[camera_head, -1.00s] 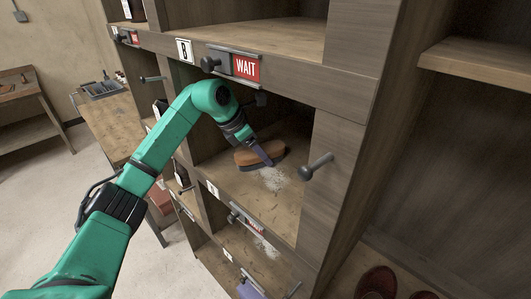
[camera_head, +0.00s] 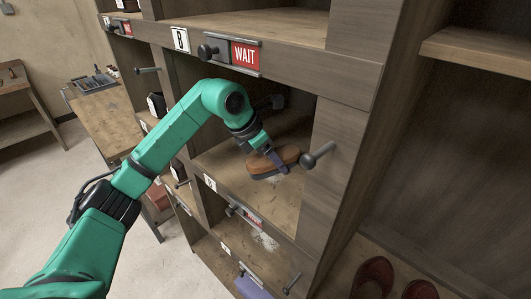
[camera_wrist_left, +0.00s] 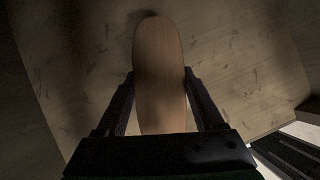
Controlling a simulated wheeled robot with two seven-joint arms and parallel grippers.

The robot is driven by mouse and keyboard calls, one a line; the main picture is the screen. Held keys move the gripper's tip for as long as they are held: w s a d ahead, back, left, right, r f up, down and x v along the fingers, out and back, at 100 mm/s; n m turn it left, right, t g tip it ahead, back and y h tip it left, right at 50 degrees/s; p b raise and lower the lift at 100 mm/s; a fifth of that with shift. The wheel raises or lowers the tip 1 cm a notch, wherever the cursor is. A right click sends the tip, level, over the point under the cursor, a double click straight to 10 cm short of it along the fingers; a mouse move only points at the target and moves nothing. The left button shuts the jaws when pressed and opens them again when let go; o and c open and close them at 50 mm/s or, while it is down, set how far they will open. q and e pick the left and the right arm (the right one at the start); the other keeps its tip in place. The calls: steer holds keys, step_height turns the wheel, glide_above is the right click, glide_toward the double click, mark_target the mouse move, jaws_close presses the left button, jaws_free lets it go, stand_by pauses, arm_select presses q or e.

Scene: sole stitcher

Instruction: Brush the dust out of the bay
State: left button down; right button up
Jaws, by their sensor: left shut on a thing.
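My left gripper (camera_head: 268,153) is shut on a brown wooden-backed brush (camera_head: 284,156) inside the open bay below the B label. In the left wrist view the brush (camera_wrist_left: 160,62) lies between the two fingers, its wooden back toward the camera. In the head view its dark bristle side is down, at or close to the bay floor (camera_head: 240,185); whether it touches cannot be told. A little pale dust (camera_head: 272,180) shows at the brush's lower edge; the brush hides the rest of that spot. My right gripper is not in view.
A peg handle (camera_head: 318,155) sticks out at the bay's right post. A red WAIT sign with a knob (camera_head: 245,54) is above the opening. Pale dust (camera_head: 265,241) also lies in the bay below. Dark red shoes (camera_head: 374,277) stand at lower right.

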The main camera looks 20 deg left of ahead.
mark_target(262, 155)
arm_select(q)
steer(key=shift+s+d, duration=0.3)
steer(key=shift+d, duration=0.45)
steer(key=shift+s+d, duration=0.25)
steer(key=shift+d, duration=0.5)
steer(key=shift+s+d, duration=0.3)
steer(key=shift+d, duration=0.45)
steer(key=shift+s+a+f+b, duration=0.1)
steer(key=shift+s+f+b, duration=0.1)
steer(key=shift+s+b, duration=0.1)
steer(key=shift+s+a, duration=0.15)
steer(key=shift+s, duration=0.1)
steer(key=shift+s+a+r, duration=0.1)
steer(key=shift+a, duration=0.35)
steer(key=shift+w+a+r, duration=0.1)
steer(key=shift+w+a, duration=0.4)
steer(key=shift+a, duration=0.55)
steer(key=shift+w+a+f, duration=0.1)
steer(key=shift+w+a, duration=0.4)
steer(key=shift+a, duration=0.55)
steer(key=shift+w+a+r, duration=0.1)
steer(key=shift+w+a, duration=0.4)
steer(key=shift+a, duration=0.55)
steer(key=shift+w+a, duration=0.25)
steer(key=shift+a, duration=0.35)
steer(key=shift+w+a, duration=0.2)
steer(key=shift+a, duration=0.45)
steer(key=shift+w+a, duration=0.25)
steer(key=shift+a, duration=0.35)
steer(key=shift+d+r, duration=0.1)
